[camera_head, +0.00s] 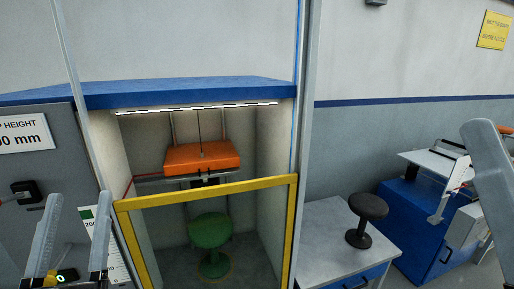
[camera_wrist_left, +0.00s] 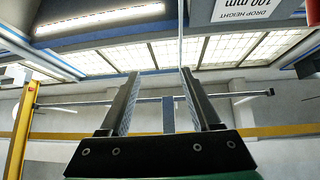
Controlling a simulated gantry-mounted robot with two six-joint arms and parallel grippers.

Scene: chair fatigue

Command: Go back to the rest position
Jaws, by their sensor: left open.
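My left gripper (camera_head: 79,198) is at the lower left of the head view, its two grey fingers upright and spread apart. Nothing shows between them. In the left wrist view its dark fingers (camera_wrist_left: 159,74) are also apart and empty, pointing up at the ceiling windows. A grey finger of my right gripper (camera_head: 490,165) shows at the right edge of the head view. The rest of it is out of frame, so I cannot tell if it is open or shut.
A test bay with a yellow frame (camera_head: 208,193) holds a green stool (camera_head: 210,232) under an orange block (camera_head: 202,158). A black stool (camera_head: 367,212) stands on a grey-topped bench (camera_head: 325,226). A blue cabinet (camera_head: 411,215) stands at the right.

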